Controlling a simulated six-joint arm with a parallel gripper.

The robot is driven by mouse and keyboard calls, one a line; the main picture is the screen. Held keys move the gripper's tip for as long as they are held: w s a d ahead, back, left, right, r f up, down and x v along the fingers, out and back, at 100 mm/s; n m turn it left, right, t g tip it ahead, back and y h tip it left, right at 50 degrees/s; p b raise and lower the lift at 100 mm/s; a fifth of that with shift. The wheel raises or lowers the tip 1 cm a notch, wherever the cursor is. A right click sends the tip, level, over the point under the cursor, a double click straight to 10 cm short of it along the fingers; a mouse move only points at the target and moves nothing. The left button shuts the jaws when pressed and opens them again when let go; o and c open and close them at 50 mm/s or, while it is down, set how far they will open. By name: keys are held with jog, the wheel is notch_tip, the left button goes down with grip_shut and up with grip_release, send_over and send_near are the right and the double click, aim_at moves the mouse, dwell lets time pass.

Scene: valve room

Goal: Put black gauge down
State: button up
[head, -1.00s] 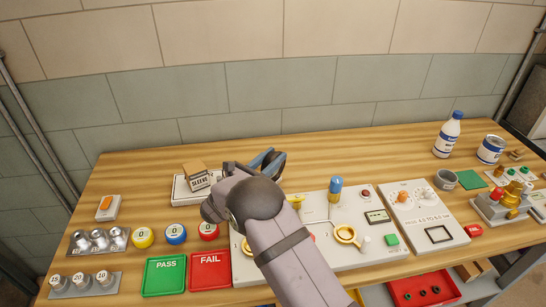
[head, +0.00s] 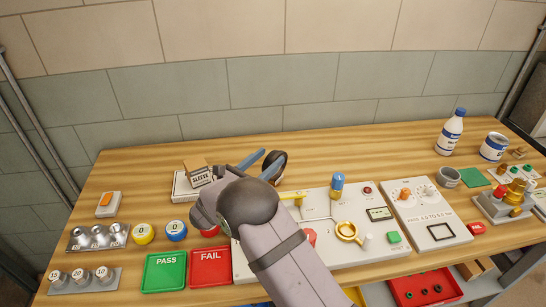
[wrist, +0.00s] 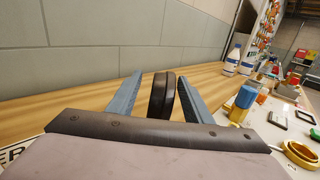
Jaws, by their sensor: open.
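The black gauge (wrist: 162,96) stands on its edge on the wooden table, between my gripper's two blue fingers in the wrist view. In the head view its dark rim (head: 281,156) shows behind the fingers, near the back of the table. My gripper (wrist: 160,74) is open, with a gap on each side of the gauge. It also shows in the head view (head: 273,155), left of the valve panel. The gauge's face is not visible.
A SLEEVE box (head: 197,173) sits on a white tray just left of my gripper. The valve panel (head: 328,255) is to the right, with a blue-topped knob (head: 337,183). Green PASS (head: 164,272) and red FAIL (head: 210,267) trays lie in front.

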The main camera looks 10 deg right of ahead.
jog(key=b+v, duration=0.1)
jog(key=v, duration=0.7)
jog(key=shift+s+b, duration=0.1)
jog(key=shift+b, duration=0.3)
dwell(0.7)
